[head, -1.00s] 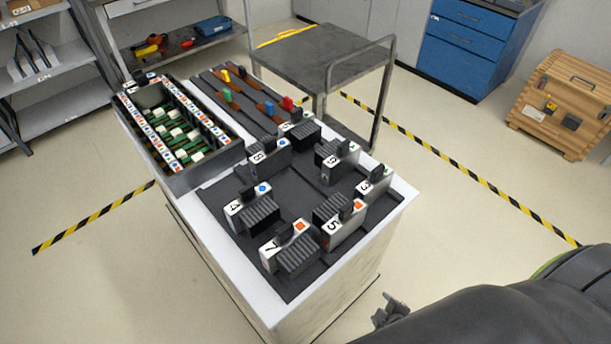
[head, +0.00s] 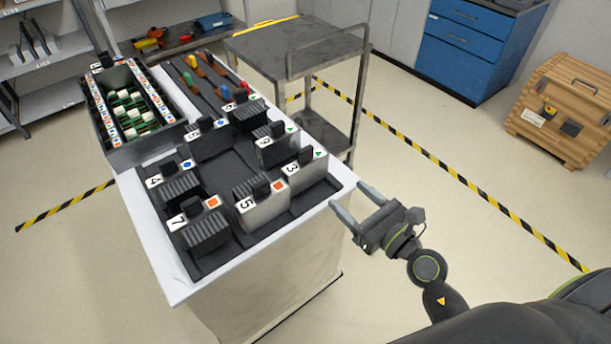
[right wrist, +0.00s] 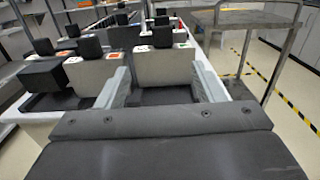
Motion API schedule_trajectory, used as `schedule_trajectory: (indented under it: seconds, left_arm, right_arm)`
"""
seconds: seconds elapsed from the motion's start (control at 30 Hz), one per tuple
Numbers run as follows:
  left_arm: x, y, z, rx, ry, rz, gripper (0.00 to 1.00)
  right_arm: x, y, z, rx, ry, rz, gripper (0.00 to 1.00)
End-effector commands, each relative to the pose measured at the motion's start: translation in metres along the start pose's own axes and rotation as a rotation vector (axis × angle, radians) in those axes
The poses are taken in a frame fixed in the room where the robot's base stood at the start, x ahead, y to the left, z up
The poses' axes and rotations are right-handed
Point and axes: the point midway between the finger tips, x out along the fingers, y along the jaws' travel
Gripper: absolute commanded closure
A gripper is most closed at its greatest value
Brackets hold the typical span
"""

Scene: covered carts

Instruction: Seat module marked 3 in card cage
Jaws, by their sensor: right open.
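The module marked 3 (head: 304,178) is a light grey block with a black grip, a white label and a green triangle. It stands in the black tray (head: 221,256) near its right edge. My right gripper (head: 348,196) is open and empty, just off the cart's right edge, fingers pointing towards module 3. In the right wrist view, module 3 (right wrist: 164,68) is straight ahead between the open fingers (right wrist: 160,80), apart from them. The card cage (head: 150,150) is a grey open box at the cart's far left, with rows of coloured labels and green boards. My left gripper is not in view.
Module 5 (head: 264,212) is just left of module 3, and module 9 (head: 279,152) behind it. Several other modules share the tray. Coloured-handled tools (head: 205,72) lie beyond the tray. A grey metal cart (head: 300,45) stands behind.

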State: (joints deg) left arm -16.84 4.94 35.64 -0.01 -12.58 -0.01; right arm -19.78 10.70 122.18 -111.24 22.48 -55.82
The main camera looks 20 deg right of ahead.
Motion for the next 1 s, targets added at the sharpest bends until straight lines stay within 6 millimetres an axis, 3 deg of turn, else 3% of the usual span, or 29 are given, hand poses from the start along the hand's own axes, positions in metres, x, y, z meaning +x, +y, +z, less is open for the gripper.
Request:
schedule_trajectory:
  seconds: [0.5,0.8,1.0]
  left_arm:
    - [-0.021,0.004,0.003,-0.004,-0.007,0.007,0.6]
    - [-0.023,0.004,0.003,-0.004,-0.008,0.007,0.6]
    - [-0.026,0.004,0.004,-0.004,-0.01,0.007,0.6]
  right_arm:
    - [0.098,0.0,0.002,0.005,-0.002,0.0,0.38]
    - [0.121,-0.001,0.001,0.005,-0.001,-0.001,0.38]
    - [0.148,-0.005,0.001,0.005,-0.002,0.0,0.38]
